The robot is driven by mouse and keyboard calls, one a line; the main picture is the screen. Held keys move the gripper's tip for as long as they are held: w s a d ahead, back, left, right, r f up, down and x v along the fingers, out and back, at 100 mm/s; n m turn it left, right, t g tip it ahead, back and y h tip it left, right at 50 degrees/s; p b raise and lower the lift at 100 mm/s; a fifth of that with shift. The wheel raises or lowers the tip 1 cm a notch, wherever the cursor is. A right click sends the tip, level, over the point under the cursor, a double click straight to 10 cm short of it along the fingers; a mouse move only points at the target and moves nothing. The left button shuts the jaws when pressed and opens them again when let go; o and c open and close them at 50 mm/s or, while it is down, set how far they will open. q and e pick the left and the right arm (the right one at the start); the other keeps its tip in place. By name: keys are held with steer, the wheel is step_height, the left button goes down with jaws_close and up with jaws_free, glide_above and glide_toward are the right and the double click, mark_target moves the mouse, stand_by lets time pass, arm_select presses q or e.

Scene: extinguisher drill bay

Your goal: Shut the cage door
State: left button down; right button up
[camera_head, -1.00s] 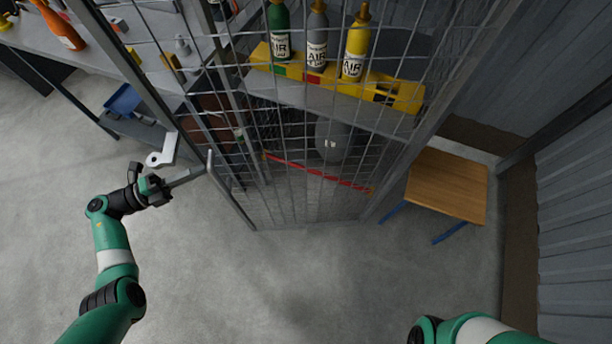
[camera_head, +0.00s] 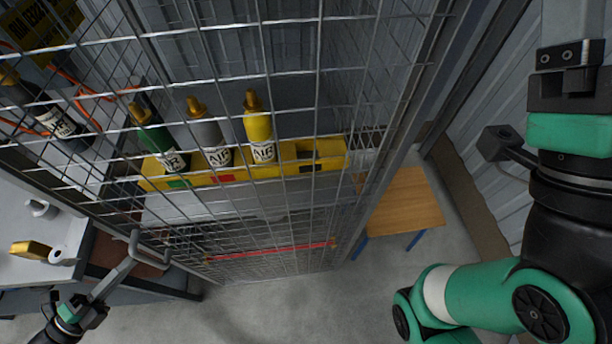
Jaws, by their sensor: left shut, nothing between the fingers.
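The cage door is a grey wire-mesh panel (camera_head: 296,215) across the middle of the head view, with a grey bent pull handle (camera_head: 134,243) at its lower left. My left gripper (camera_head: 128,264) is shut and empty, its fingertips at or very near the handle; I cannot tell whether they touch. I cannot tell whether any gap is left between door and frame. My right gripper (camera_head: 572,55) is large and close at the upper right, well away from the handle; its fingers run out of view at the top.
Behind the mesh, green (camera_head: 160,140), grey (camera_head: 209,135) and yellow (camera_head: 259,130) bottles stand in a yellow rack (camera_head: 318,154). A wooden stool (camera_head: 403,203) stands right of the cage post. A grey bench (camera_head: 25,245) is at the left. Open floor lies in front.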

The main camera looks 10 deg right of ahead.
arm_select(q)
steer(key=shift+s, duration=0.1)
steer(key=v, duration=1.1)
steer(key=shift+s+a, duration=0.2)
steer(key=shift+s, duration=0.05)
